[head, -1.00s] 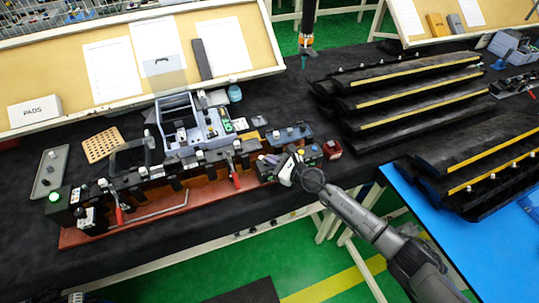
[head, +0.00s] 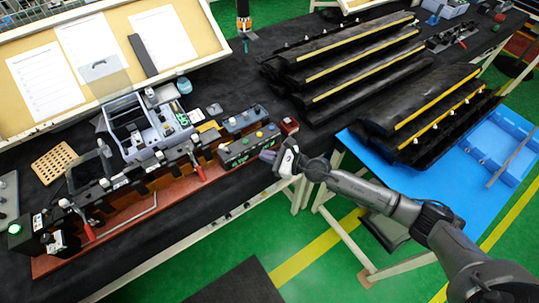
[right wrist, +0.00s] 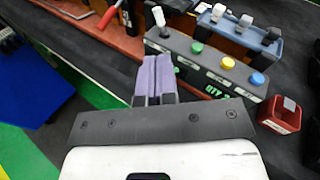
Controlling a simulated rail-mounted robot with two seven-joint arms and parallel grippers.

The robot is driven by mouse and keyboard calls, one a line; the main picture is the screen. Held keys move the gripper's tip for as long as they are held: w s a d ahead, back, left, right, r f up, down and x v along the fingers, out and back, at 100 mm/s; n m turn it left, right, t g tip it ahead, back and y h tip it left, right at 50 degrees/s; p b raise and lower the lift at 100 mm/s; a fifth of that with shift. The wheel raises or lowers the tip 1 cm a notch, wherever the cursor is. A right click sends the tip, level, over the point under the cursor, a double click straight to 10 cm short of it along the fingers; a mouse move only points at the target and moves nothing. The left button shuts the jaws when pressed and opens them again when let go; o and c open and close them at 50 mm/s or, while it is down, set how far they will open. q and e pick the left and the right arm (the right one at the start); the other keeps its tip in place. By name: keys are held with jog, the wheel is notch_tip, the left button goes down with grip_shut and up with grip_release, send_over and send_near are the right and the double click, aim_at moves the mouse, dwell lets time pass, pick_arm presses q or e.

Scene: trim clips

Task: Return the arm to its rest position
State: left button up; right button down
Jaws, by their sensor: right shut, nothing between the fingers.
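My right arm comes in from the lower right in the head view, grey and partly stretched out. Its gripper (head: 268,157) is over the bench's front edge, just right of a black button box (head: 250,147). In the right wrist view the purple-padded fingers (right wrist: 155,82) are together and hold nothing. I cannot tell the exact gap. My left gripper is not in view.
A brown-based fixture (head: 140,215) with red-handled clamps runs along the bench front. A small red box (head: 289,125) stands near the gripper. Black trim parts (head: 350,75) with yellow strips are stacked behind. A blue table (head: 385,160) is at right.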

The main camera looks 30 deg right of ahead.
jog(key=shift+s+d+r, duration=0.1)
jog(key=shift+s+d, duration=0.05)
jog(key=shift+s, duration=0.2)
dwell(0.4)
